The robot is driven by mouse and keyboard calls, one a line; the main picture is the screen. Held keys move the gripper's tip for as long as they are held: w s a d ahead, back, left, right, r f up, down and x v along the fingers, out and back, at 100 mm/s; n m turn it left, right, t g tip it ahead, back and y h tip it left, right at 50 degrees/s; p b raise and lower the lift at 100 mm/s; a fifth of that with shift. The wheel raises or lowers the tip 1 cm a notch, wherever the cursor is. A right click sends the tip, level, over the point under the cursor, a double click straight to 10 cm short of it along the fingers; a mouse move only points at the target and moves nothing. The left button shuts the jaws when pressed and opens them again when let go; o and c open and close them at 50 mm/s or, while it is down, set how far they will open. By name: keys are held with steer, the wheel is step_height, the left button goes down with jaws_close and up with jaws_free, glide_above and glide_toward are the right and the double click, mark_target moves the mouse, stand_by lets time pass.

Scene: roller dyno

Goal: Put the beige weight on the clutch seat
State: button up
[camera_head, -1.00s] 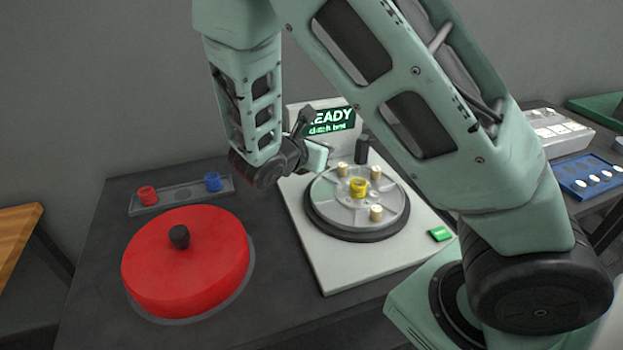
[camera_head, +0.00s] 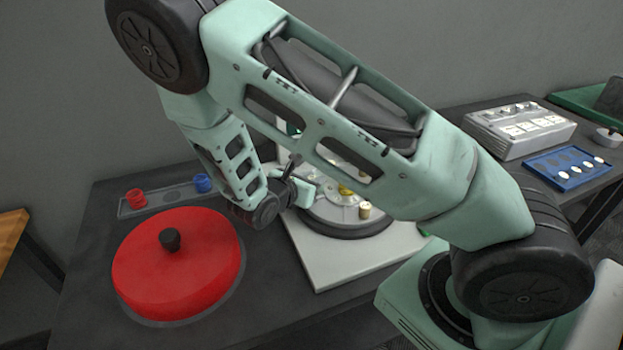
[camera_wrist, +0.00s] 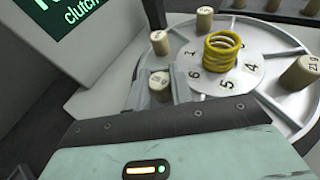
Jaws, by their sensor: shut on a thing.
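My gripper (camera_wrist: 160,88) is shut on a small beige weight (camera_wrist: 160,79) with a printed label, at the near left of the round grey clutch plate (camera_wrist: 295,103). I cannot tell whether the held weight touches the plate. The plate carries a yellow spring (camera_wrist: 222,48) around its middle, with numbers printed about it. Other beige weights stand on the plate, one at the left (camera_wrist: 159,42), one at the back (camera_wrist: 204,20) and one at the right (camera_wrist: 300,72). In the head view my gripper (camera_head: 303,190) is at the plate's left edge, and my arm hides much of the plate (camera_head: 345,231).
A lit green screen (camera_wrist: 68,14) stands at the left in the wrist view. In the head view a red round cover (camera_head: 175,265) with a black knob lies left of the white base (camera_head: 345,260). A tray (camera_head: 168,196) holds red and blue springs behind it.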

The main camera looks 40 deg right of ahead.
steer(key=shift+f, duration=0.1)
steer(key=o, duration=0.9)
steer(key=shift+o, duration=0.2)
steer(key=shift+s+a, duration=0.1)
steer(key=b+v, duration=0.2)
steer(key=v, duration=0.8)
steer(key=shift+a+r, duration=0.25)
steer(key=s+a+r+m+g+y, duration=0.2)
steer(key=s+a+r+m+y, duration=0.2)
steer(key=s+a+m+y, duration=0.3)
steer(key=s+a+r+m+g+y, duration=0.2)
steer(key=s+a+r+m+y, duration=0.2)
steer(key=s, duration=1)
steer(key=a+m+y, duration=0.3)
steer(key=shift+a+r, duration=0.3)
steer(key=shift+a, duration=0.1)
